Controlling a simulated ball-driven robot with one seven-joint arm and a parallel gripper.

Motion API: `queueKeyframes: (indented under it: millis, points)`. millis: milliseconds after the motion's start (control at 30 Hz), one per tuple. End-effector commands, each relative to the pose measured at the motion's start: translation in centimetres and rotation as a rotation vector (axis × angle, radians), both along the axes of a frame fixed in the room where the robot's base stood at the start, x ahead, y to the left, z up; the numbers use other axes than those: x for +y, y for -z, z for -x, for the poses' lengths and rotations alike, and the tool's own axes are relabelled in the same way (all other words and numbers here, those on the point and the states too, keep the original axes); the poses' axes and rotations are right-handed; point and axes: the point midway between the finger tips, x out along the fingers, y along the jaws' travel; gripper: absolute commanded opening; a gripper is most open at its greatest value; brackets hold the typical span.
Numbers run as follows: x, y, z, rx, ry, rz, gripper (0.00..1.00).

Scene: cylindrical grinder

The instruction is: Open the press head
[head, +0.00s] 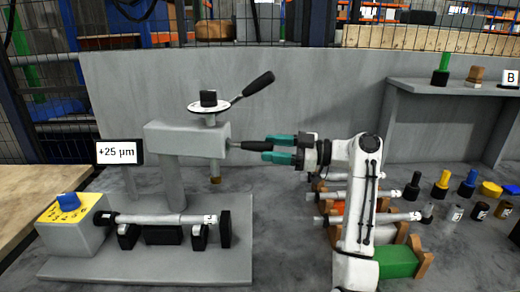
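The grey press head (187,140) sits on a post above a flat base. A round white dial (209,106) with a black knob is on top, and a lever with a black grip (258,84) slants up to the right. A second black handle (256,145) sticks out from the head's right side. My gripper (266,149), with teal fingers, points left at this handle. The fingers are apart, and the handle's end lies at or between the fingertips; contact cannot be made out. A small brown tip (215,180) hangs under the head.
Below the head, a silver shaft (160,219) lies on black supports. A yellow control box (74,222) with a blue knob and a "+25 µm" display (118,152) stand at left. More shafts (368,218) lie on a rack beside my arm. Several small bottles and stamps stand at right.

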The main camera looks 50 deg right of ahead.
Motion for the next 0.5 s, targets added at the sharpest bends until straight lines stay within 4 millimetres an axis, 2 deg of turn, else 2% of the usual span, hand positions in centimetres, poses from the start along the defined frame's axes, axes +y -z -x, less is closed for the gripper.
queueKeyframes:
  millis: [200,500]
  points:
    - [-2.1,0.0,3.5,-0.002,0.004,0.000,0.53]
    - [-3.0,-0.1,5.2,-0.003,0.000,0.001,0.53]
